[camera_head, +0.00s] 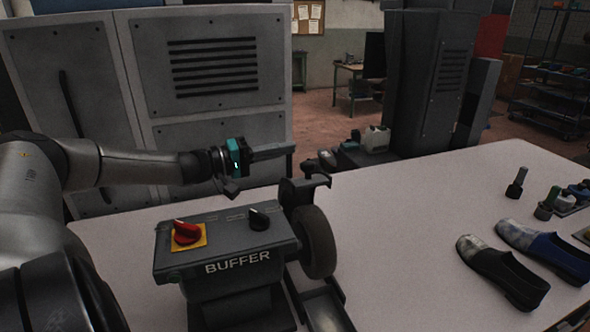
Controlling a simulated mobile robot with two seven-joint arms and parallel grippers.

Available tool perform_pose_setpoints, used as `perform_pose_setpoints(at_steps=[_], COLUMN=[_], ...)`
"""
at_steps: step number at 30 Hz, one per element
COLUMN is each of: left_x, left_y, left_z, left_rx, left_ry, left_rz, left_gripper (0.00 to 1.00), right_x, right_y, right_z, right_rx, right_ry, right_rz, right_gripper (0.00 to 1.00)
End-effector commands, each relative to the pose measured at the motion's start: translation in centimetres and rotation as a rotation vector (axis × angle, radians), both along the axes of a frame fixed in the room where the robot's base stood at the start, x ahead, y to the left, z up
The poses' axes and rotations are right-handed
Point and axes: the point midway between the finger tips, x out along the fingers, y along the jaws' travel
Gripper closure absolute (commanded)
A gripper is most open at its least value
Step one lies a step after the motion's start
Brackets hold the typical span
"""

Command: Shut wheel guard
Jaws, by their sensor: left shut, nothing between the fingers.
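The buffer (225,255) is a dark grey machine on the table, with a red knob on a yellow plate and a black knob on its sloped top. Its wheel (318,243) sits on the right side, with its lower and middle part bare. The dark wheel guard (297,191) is at the top of the wheel, with a small bracket sticking up and right. My left gripper (291,149) is shut and empty, reaching in from the left above the buffer. Its fingertips are a little above the guard and apart from it, as far as I can tell. My right gripper is out of view.
A tray (326,312) lies below the wheel. Two shoes (503,271) and several handled tools (517,183) are on the right of the pale table (420,205). Grey cabinets (210,130) and a dark machine (425,85) stand behind. The table's middle is clear.

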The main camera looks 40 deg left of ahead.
Motion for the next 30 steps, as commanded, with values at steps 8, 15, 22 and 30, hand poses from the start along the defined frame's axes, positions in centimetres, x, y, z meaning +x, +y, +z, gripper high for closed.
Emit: perform_pose_setpoints(at_steps=[8,15,22,30], left_x=[1.5,2.4,1.4,0.3], left_y=[-0.7,-1.3,-2.3,-3.5], left_z=[0.0,0.0,-0.1,-0.5], left_rx=[-0.002,-0.003,-0.002,-0.002], left_ry=[-0.003,0.004,0.005,0.003], left_rz=[-0.002,-0.001,-0.002,-0.002], left_gripper=[1.0,1.0,1.0,1.0], right_x=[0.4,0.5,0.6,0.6], right_y=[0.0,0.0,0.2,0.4], right_z=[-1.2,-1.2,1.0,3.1], right_rx=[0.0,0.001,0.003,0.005], right_ry=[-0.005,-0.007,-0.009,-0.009], right_rz=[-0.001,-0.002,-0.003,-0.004], right_gripper=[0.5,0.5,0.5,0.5])
